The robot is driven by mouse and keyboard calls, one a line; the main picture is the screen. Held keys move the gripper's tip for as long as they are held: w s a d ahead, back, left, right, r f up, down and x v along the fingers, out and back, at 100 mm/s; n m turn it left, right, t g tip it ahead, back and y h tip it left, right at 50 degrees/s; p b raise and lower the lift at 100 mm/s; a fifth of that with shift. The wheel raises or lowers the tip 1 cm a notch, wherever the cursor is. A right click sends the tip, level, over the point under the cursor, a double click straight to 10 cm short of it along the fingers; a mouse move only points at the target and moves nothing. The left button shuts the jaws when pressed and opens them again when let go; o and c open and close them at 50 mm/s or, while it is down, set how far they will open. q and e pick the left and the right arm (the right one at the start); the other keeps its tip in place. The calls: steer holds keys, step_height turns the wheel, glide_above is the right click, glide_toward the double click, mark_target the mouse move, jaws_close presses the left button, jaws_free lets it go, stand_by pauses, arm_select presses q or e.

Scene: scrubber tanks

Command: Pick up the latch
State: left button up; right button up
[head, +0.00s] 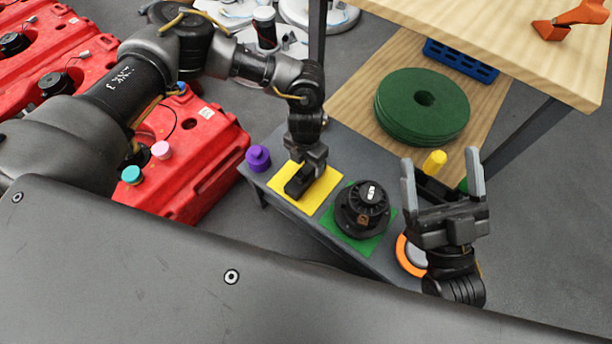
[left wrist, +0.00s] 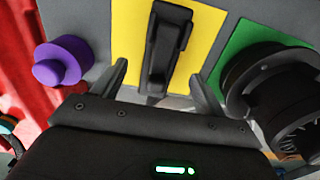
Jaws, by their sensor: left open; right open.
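The latch (left wrist: 170,40) is a black elongated part lying on a yellow mat (left wrist: 208,22) on a low grey bench. In the left wrist view it lies between the two fingers of my left gripper (left wrist: 160,82), which is open with gaps on both sides. In the head view the latch (head: 298,186) is partly hidden under my left gripper (head: 304,168), which points down over the yellow mat. I cannot tell how high the fingers are above the mat. My right gripper (head: 443,178) is open and empty at the right, fingers pointing up the picture.
A purple knob (head: 258,158) stands left of the yellow mat. A round black cap (head: 362,208) sits on a green mat (head: 352,241) to the right, close to my left gripper. An orange ring (head: 407,258) is beside my right gripper. Green discs (head: 400,105) lie on a wooden shelf behind.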

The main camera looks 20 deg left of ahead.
mark_target(306, 171)
arm_select(q)
step_height(306, 171, down, 4)
steer(key=shift+s+f+b, duration=0.1)
steer(key=shift+b, duration=0.55)
steer(key=shift+f, duration=0.3)
steer(key=c, duration=1.2)
arm_select(e)
steer(key=d+r+t, duration=0.1)
steer(key=s+d+t, duration=0.1)
steer(key=t, duration=0.1)
steer(key=shift+s+d+r+m, duration=0.15)
steer(key=shift+r+m, duration=0.25)
